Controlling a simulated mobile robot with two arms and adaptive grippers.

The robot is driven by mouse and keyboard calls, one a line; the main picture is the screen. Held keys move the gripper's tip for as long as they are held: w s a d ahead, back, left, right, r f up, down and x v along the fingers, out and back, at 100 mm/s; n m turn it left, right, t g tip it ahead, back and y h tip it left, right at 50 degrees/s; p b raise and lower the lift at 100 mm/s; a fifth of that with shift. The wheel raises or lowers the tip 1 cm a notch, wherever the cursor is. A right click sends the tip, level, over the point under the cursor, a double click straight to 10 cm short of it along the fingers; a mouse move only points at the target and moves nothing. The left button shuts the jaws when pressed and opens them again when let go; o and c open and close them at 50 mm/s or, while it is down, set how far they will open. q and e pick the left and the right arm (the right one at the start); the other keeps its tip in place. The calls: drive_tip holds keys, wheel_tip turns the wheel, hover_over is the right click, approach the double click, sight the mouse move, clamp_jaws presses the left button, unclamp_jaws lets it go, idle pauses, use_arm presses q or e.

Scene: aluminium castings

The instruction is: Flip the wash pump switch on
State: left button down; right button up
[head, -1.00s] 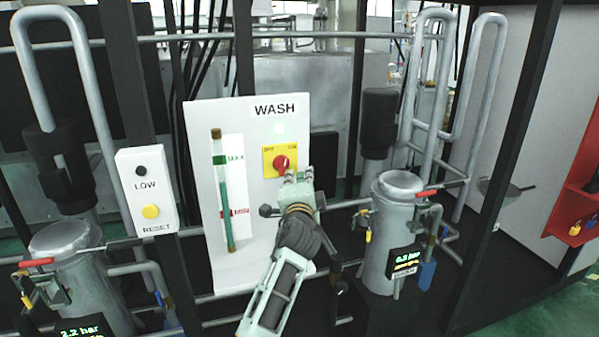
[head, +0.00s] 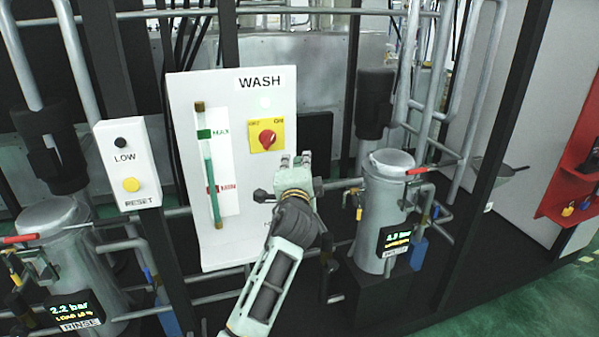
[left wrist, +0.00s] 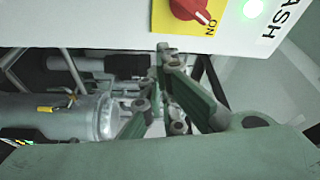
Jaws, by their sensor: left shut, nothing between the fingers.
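The wash pump switch (head: 267,138) is a red rotary knob on a yellow plate of the white WASH panel (head: 250,205). In the left wrist view the knob (left wrist: 190,10) shows at the top, its white mark towards the ON label. A light on the panel (head: 265,102) glows green; it also shows in the left wrist view (left wrist: 253,8). My left gripper (head: 295,160) is shut and empty, just below and right of the switch, apart from it. Its green fingers (left wrist: 160,72) also show in the left wrist view. My right gripper is not seen.
A LOW/RESET box (head: 127,165) stands left of the panel. Metal canisters stand on both sides, the right one (head: 372,215) with a lit display (head: 396,238) and a red lever (head: 418,171). Black posts, such as the right one (head: 497,150), and pipes surround the panel.

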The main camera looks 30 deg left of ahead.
use_arm(q)
drive_tip(key=v, duration=0.2)
drive_tip(key=r+b+v, duration=0.1)
drive_tip(key=v, duration=0.2)
drive_tip(key=shift+d+r, duration=0.1)
drive_tip(key=shift+d, duration=0.25)
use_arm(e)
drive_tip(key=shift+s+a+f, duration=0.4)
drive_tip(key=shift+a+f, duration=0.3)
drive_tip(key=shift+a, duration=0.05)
